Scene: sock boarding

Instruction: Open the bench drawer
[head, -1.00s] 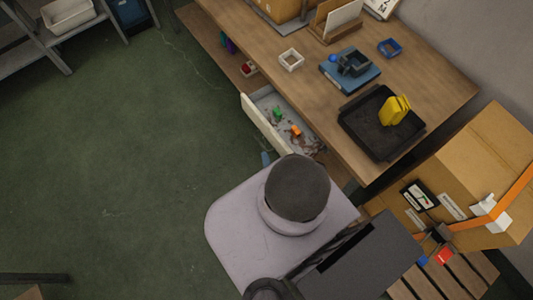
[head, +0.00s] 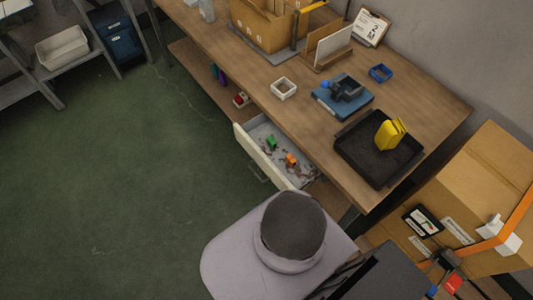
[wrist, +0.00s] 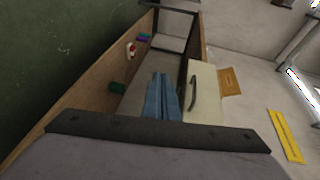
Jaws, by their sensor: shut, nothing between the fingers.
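The bench drawer (head: 262,156) has a cream front and stands pulled out from under the wooden bench. A green item (head: 271,143) and an orange item (head: 290,160) lie inside it. In the wrist view the drawer front (wrist: 207,95) carries a dark bar handle (wrist: 193,93). My gripper (wrist: 162,78) shows there as two blue fingers, shut and empty, just left of the handle and apart from it in the picture.
The bench top (head: 235,75) holds a black tray (head: 350,155) with a yellow item, a blue box (head: 340,100) and a small white tray (head: 284,88). A large carton (head: 470,200) stands at the right. The green floor (head: 130,190) at the left is clear.

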